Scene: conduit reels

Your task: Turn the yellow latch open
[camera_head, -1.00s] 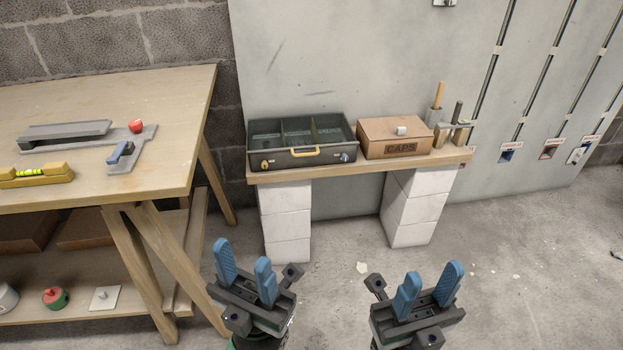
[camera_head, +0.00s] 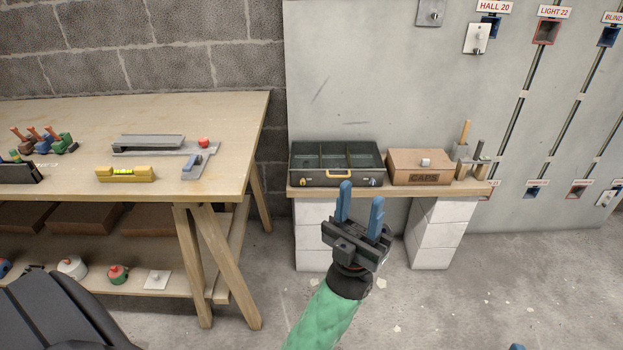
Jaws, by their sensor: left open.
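A dark toolbox (camera_head: 322,178) with an open top and inner dividers sits on the small shelf. My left gripper (camera_head: 361,197) is open and empty, pointing up in the picture in front of the shelf, apart from the yellow latch. Only a blue fingertip of my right gripper (camera_head: 517,346) shows at the bottom edge.
A brown CAPS box (camera_head: 431,176) and a tool holder (camera_head: 470,163) stand right of the toolbox. The plank shelf (camera_head: 400,190) rests on white blocks. A wooden workbench (camera_head: 90,120) with a yellow level (camera_head: 126,174) is at left. The floor at right is clear.

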